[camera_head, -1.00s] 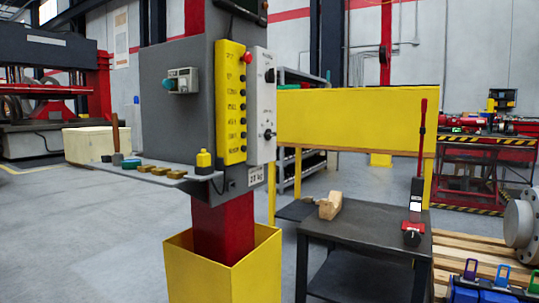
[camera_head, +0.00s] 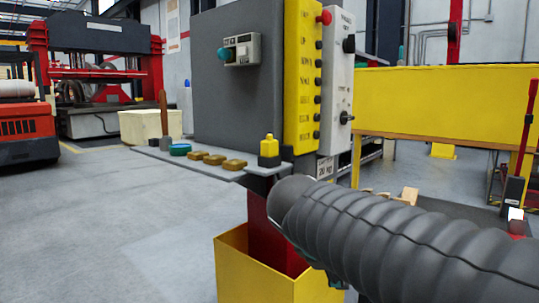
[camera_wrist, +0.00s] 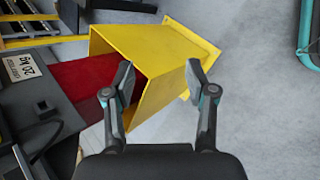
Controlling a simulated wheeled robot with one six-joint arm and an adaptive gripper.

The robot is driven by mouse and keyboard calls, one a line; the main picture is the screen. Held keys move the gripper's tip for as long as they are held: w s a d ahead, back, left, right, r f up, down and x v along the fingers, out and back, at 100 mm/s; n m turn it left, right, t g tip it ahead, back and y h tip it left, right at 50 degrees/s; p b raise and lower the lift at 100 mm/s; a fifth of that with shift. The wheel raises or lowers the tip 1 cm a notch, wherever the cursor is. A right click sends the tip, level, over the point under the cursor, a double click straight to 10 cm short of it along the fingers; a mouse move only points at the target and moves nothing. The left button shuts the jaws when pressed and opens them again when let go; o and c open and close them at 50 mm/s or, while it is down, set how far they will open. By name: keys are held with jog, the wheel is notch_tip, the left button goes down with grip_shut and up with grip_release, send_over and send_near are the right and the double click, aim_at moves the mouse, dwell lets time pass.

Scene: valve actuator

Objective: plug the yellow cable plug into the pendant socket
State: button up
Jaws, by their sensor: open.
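The yellow cable plug (camera_head: 269,146) stands upright on a dark base on the small grey shelf (camera_head: 215,169), at its right end. The yellow pendant panel (camera_head: 303,75) with its column of buttons rises just behind it. I cannot make out which part is the socket. In the wrist view, my gripper (camera_wrist: 157,90) is open and empty, its fingers apart over a yellow box (camera_wrist: 165,50) and grey floor. The plug is not recognizable there.
Several brass blocks (camera_head: 215,159), a teal item (camera_head: 180,149) and a wooden-handled tool (camera_head: 164,115) lie or stand on the shelf. A red column (camera_head: 266,240) rises from the yellow box (camera_head: 245,275) below. The floor at left is clear.

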jog(key=w+a+r+n+t+h+b, duration=0.1)
jog(key=w+a+r+n+t, duration=0.1)
jog(key=w+a+r+n, duration=0.3)
jog(key=w+a+r+n+t+h, duration=0.1)
jog(key=w+a+r+n, duration=0.2)
jog(key=a, duration=0.4)
jog(key=n+t+h, duration=0.4)
jog(key=n+t, duration=0.1)
send_near(264, 147)
jog(key=b+x, duration=0.1)
jog(key=x, duration=0.5)
jog(key=shift+w+f, duration=0.15)
jog(key=shift+w, duration=0.2)
jog(key=shift+d+x, duration=0.2)
jog(key=shift+x, duration=2.45)
jog(key=shift+s, duration=0.15)
grip_shut()
